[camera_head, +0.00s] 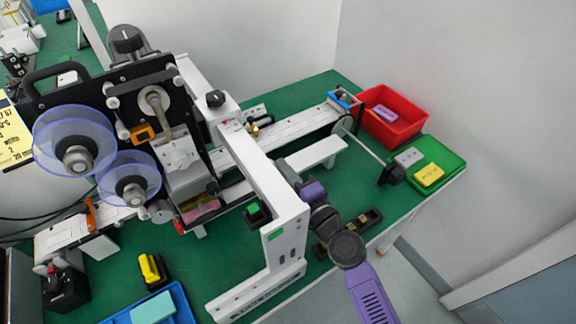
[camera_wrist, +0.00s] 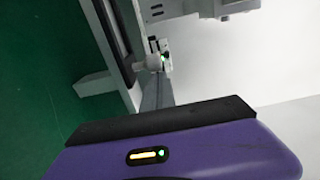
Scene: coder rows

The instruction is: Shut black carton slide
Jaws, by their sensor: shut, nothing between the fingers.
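A long dark tray (camera_head: 348,232) with brass-coloured pieces in it lies on the green table at the front right. It may be the black carton slide, but I cannot be sure. My arm covers part of it, so I cannot tell how far it stands open. My gripper (camera_head: 284,172) is shut and empty, beyond the tray, beside the machine's white beam, which hides part of it. In the wrist view, my gripper's dark edge (camera_wrist: 155,120) fills the lower part. The tray cannot be made out there.
The white beam (camera_head: 270,190) and coder machine (camera_head: 150,110) stand close on the left. A blue tray (camera_head: 183,305) is at the front left.

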